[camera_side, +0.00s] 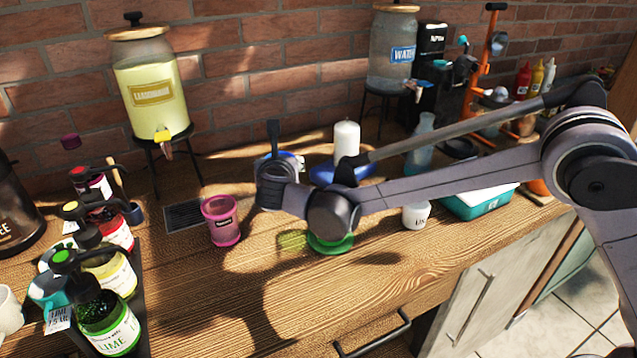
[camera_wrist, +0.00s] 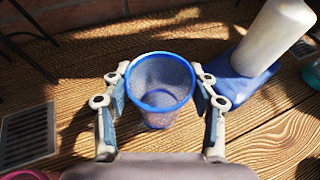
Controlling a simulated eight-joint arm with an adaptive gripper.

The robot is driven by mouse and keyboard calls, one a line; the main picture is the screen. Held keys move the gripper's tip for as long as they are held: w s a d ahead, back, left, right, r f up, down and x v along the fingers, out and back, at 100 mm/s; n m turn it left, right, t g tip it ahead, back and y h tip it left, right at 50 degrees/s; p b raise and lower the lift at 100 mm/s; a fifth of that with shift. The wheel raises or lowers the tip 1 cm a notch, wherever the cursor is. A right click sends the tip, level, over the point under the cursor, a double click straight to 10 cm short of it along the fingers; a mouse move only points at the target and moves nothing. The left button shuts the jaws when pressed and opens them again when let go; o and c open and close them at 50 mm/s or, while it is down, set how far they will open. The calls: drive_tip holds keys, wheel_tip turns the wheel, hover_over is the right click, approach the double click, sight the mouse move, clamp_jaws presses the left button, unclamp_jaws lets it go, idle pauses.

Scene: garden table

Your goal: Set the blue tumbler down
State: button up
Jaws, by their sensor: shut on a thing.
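The blue tumbler (camera_wrist: 160,85) is see-through with a bright blue rim and stands upright between the fingers of my gripper (camera_wrist: 160,72) in the wrist view. My gripper is shut on it, one finger on each side. In the side view my gripper (camera_side: 278,160) hides most of the tumbler, and only a bit of its blue and white shows behind it. The wooden tabletop (camera_side: 230,290) lies below. I cannot tell whether the tumbler's base touches the wood.
A white candle (camera_side: 346,142) stands on a blue base (camera_side: 325,174), close right of the tumbler. A pink tumbler (camera_side: 222,222) stands nearer, by a dark drain grille (camera_wrist: 28,135). A green round item (camera_side: 332,244) is partly under my arm. Syrup bottles (camera_side: 108,270) stand at left.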

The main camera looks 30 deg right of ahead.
drive_tip(key=shift+f, duration=1.1)
drive_tip(key=shift+f, duration=0.1)
drive_tip(key=o, duration=1.3)
drive_tip(key=shift+c, duration=0.2)
